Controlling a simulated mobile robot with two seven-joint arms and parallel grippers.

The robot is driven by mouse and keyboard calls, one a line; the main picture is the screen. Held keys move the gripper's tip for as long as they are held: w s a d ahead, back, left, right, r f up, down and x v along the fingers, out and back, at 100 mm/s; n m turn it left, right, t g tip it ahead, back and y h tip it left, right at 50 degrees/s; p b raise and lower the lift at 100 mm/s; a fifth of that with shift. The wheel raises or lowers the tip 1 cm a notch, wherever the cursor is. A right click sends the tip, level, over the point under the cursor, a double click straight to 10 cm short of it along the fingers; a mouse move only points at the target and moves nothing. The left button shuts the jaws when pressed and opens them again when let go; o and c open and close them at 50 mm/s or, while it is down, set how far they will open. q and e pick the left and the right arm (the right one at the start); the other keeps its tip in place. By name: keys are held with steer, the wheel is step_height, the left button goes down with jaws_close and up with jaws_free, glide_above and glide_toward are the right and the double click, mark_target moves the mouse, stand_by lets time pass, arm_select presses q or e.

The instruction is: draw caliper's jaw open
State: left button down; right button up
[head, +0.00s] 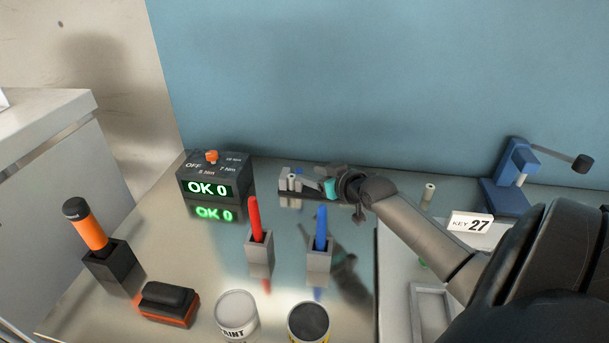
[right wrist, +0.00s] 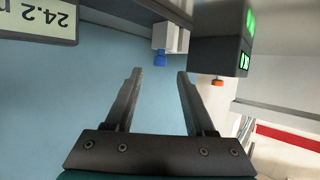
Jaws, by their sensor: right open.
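The caliper seems to be the low grey device (head: 290,188) with small pale upright parts, at the back of the bench in the head view; my right gripper partly hides it. A display reading about 24.2 (right wrist: 42,18) shows upside down at the upper left of the right wrist view. My right gripper (head: 311,183) lies low at the right end of the device, pointing left. In the right wrist view its two fingers (right wrist: 158,74) are apart, with nothing between them. A pale block with a blue knob-like part (right wrist: 160,58) shows beyond the fingertips. I cannot tell whether they touch the caliper. My left gripper is not in view.
A dark box reading OK 0 (head: 207,190) with an orange knob stands left. Red (head: 255,220) and blue (head: 321,228) sticks stand in holders in front. An orange-handled tool (head: 85,224) and tins (head: 237,312) are nearer. A KEY 27 card (head: 471,223) and blue stand (head: 511,180) are right.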

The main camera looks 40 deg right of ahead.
mark_target(301, 171)
steer(key=shift+b+x, duration=0.45)
steer(key=shift+x, duration=1.55)
jaws_close()
